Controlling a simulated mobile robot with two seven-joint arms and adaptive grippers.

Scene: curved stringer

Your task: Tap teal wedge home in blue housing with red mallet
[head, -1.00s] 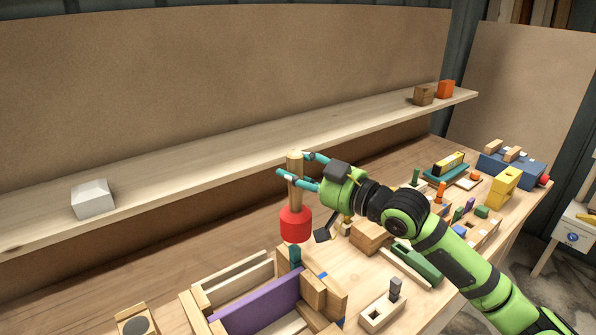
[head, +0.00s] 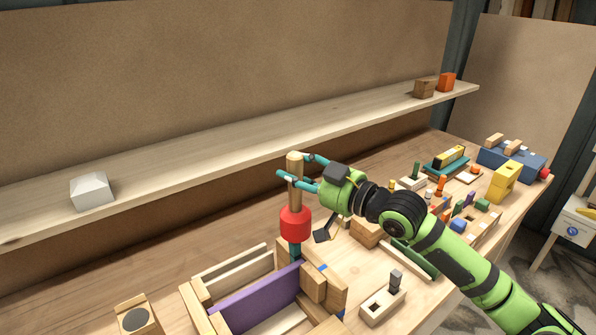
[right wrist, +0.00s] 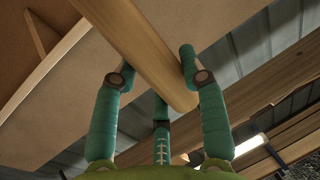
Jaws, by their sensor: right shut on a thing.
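The red mallet has a red head (head: 296,223) at the bottom and a wooden handle (head: 295,165) standing upright. My right gripper (head: 291,176) is shut around the handle; its teal fingers also show around it in the right wrist view (right wrist: 157,78). The teal wedge (head: 295,250) stands upright directly below the mallet head, which seems to touch or almost touch its top. The wedge's lower part is hidden among wooden blocks. Only a small blue patch (head: 321,269) shows beside it; I cannot tell whether it is the blue housing. My left gripper is not in view.
A wooden frame with a purple board (head: 257,297) lies in front and left of the wedge. A slotted block (head: 382,304) with a grey peg stands to the right. Several coloured parts fill the bench's right side. A long shelf (head: 250,145) runs behind the mallet.

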